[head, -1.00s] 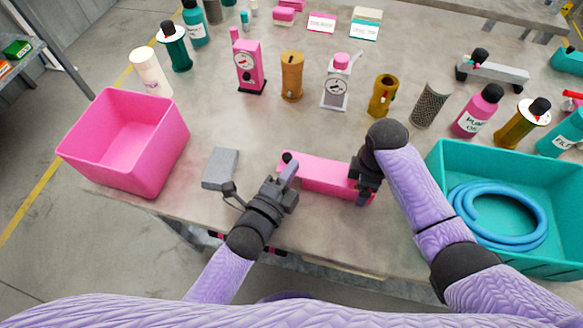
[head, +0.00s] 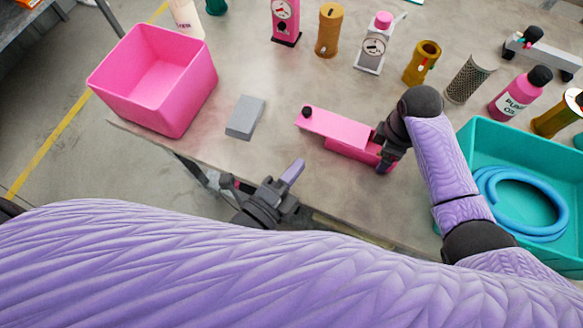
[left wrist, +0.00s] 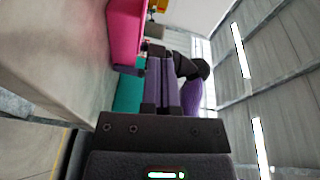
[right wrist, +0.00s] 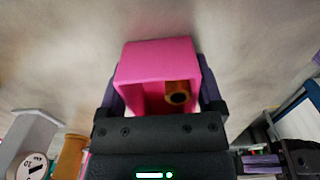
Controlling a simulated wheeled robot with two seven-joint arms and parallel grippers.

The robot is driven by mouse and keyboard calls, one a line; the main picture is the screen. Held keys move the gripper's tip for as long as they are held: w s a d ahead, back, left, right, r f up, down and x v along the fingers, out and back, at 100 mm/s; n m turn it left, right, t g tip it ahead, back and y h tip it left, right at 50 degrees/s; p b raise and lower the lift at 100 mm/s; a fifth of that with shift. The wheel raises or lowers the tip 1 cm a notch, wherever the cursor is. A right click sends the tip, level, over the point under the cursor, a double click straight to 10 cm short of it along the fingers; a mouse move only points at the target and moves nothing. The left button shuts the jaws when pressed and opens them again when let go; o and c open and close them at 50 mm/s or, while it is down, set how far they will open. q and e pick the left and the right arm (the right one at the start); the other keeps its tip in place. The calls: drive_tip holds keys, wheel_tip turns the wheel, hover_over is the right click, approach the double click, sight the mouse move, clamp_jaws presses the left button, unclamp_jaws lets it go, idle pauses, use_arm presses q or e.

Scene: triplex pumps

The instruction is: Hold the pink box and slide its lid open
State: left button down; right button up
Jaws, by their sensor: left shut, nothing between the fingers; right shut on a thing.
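The pink box (head: 372,156) lies on the table, front of centre. Its flat pink lid (head: 338,127), with a black knob (head: 306,112), overhangs the box to the left. My right gripper (head: 384,160) is shut on the box's right end. In the right wrist view the box (right wrist: 155,62) sits between the fingers, with an opening through which a brass-coloured part (right wrist: 178,93) shows. My left gripper (head: 296,168) is shut and empty, near the table's front edge, apart from the box. Its closed fingers (left wrist: 162,80) show in the left wrist view, with a pink surface (left wrist: 125,30) beyond.
A grey block (head: 245,117) lies left of the box. A pink bin (head: 150,95) stands at the table's left; a teal crate (head: 470,160) with a coiled blue hose (head: 520,205) is at right. Pump parts and bottles line the back. The table between block and box is clear.

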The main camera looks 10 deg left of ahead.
drive_tip(key=o, duration=1.1)
